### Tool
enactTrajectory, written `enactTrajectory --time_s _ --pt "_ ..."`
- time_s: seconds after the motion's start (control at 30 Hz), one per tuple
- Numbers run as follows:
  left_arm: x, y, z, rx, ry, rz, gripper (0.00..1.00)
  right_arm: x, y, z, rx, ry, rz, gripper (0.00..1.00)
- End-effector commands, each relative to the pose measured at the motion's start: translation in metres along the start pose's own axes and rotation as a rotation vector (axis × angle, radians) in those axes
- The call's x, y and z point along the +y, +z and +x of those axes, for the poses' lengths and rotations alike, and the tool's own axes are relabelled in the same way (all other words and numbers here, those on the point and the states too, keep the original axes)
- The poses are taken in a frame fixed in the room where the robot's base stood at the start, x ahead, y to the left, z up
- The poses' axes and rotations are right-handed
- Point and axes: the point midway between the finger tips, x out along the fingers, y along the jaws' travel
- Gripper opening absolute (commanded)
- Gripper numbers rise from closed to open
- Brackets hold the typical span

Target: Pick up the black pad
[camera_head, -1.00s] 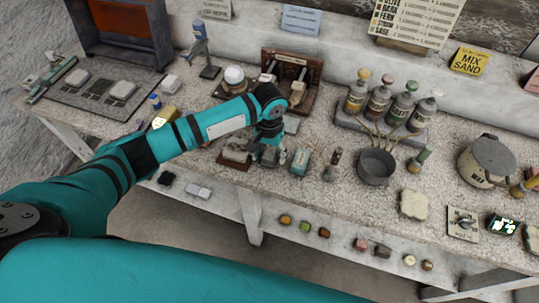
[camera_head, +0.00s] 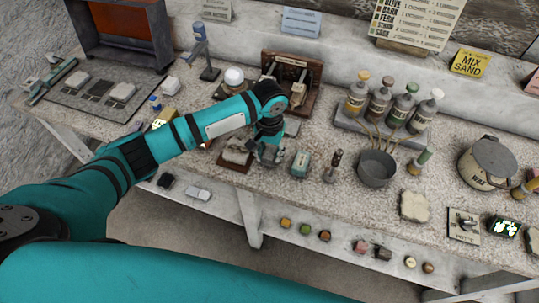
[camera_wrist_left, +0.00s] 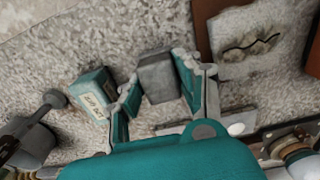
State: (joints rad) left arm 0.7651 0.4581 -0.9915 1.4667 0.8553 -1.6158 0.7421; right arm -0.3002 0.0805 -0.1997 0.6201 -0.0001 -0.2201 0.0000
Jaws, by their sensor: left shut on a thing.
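My left gripper (camera_head: 267,152) is low over the near middle of the bench. In the left wrist view (camera_wrist_left: 155,88) its two teal-backed fingers stand on either side of a dark grey block, the black pad (camera_wrist_left: 157,76), and are shut on it. The pad's upper end shows between the fingers; its lower part is hidden by the gripper. In the head view the pad is mostly hidden by the gripper. I cannot tell whether it touches the bench. My right gripper is not in view.
A teal labelled box (camera_head: 301,163) stands close right of the gripper, and a pale slab on a brown board (camera_head: 236,152) close left. A dark bowl (camera_head: 376,168) and a bottle rack (camera_head: 380,125) stand further right. A wooden stand (camera_head: 291,80) is behind.

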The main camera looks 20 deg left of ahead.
Motion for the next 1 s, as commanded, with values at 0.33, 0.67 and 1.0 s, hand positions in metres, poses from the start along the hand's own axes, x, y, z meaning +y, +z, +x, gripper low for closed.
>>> enactTrajectory --time_s 0.33,0.67,1.0 --pt "0.022 0.037 -0.024 0.000 0.004 0.006 0.10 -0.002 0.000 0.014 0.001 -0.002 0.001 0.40" --pt "0.064 0.109 -0.033 0.000 0.004 0.004 0.10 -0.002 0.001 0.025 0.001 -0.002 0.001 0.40" --pt "0.080 0.138 -0.037 0.000 0.001 -0.001 0.10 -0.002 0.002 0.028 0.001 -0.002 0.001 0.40"
